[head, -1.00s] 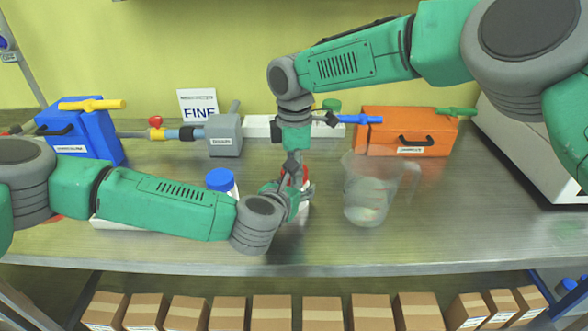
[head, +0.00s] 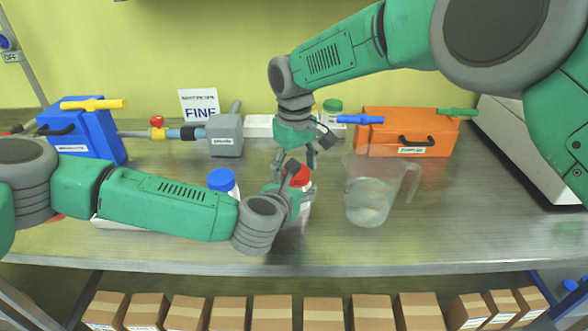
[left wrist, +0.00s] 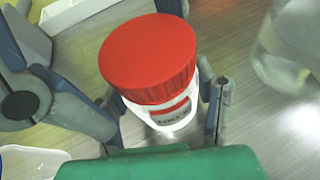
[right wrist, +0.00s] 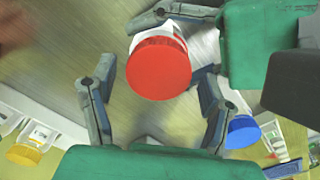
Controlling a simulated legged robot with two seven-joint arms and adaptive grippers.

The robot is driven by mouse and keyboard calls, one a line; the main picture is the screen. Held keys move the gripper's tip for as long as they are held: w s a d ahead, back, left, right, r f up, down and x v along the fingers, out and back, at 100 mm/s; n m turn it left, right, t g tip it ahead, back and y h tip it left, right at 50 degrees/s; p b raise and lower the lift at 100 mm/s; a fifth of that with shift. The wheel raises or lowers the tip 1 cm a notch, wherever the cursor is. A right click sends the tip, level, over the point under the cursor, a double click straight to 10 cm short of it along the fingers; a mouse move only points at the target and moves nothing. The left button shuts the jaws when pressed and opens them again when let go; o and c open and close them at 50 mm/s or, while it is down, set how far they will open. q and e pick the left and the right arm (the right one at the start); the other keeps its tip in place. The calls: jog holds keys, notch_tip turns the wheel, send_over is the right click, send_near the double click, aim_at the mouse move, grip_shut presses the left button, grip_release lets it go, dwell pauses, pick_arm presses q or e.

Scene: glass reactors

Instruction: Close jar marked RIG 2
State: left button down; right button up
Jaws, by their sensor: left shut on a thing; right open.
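A white jar with a red screw lid (head: 299,176) stands on the bench in front of me. In the left wrist view its red lid (left wrist: 148,57) sits on top of the jar, and a label (left wrist: 172,112) on its side is too small to read surely. My left gripper (head: 292,190) is shut around the jar body below the lid. My right gripper (head: 296,160) is open just above the lid, pointing down. In the right wrist view the lid (right wrist: 158,68) lies between and beyond its spread fingers (right wrist: 152,95), with nothing held.
A clear beaker (head: 370,192) stands close to the right of the jar. A blue-capped jar (head: 222,181) is to its left, partly behind my left arm. An orange box (head: 405,132), a grey block (head: 224,135) and a green-lidded jar (head: 332,106) stand behind. The front bench strip is clear.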

notch_tip(320, 180, up, 4)
jog(key=shift+r, duration=0.2)
jog(key=shift+c, duration=0.3)
notch_tip(320, 180, up, 4)
jog(key=shift+f+n, duration=0.25)
jog(key=shift+n, duration=0.55)
jog(key=shift+f, duration=4.05)
